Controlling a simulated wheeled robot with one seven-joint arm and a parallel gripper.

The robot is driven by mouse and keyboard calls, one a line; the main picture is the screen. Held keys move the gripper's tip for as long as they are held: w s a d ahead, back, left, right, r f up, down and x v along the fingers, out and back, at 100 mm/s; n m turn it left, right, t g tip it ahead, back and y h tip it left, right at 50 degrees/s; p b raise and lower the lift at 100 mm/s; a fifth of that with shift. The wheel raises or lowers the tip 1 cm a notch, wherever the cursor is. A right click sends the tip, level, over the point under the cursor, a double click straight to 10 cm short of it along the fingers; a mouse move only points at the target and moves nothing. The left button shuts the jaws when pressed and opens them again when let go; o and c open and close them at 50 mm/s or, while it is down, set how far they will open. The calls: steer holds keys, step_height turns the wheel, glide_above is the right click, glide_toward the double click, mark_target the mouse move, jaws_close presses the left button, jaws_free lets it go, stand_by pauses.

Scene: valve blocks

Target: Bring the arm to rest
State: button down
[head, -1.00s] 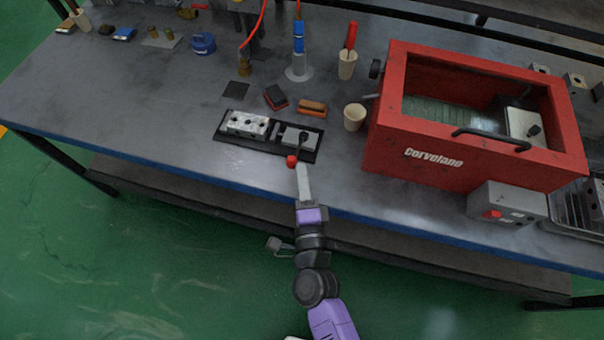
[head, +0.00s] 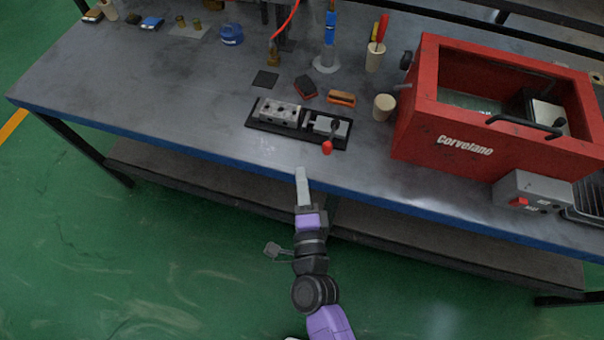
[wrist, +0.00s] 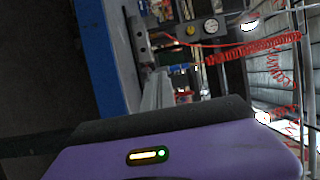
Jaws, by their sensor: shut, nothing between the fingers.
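My gripper (head: 302,178) is at the front edge of the workbench (head: 190,120) in the head view, shut and empty. It is apart from the things on the bench. In the wrist view the gripper's fingers (wrist: 156,92) point away past the blue bench edge. Beyond the fingertips in the head view, a black base plate (head: 262,127) carries a metal valve block (head: 280,112) with dark holes. Beside the block is a clamp (head: 325,124) with a red-tipped handle (head: 327,148).
A red Corvolano cabinet (head: 460,146) stands at the right with a grey switch box (head: 533,190) on its front. The bench's left front is clear.

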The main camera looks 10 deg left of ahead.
steer(key=shift+s, duration=0.3)
steer(key=shift+d, duration=0.15)
steer(key=shift+f, duration=0.1)
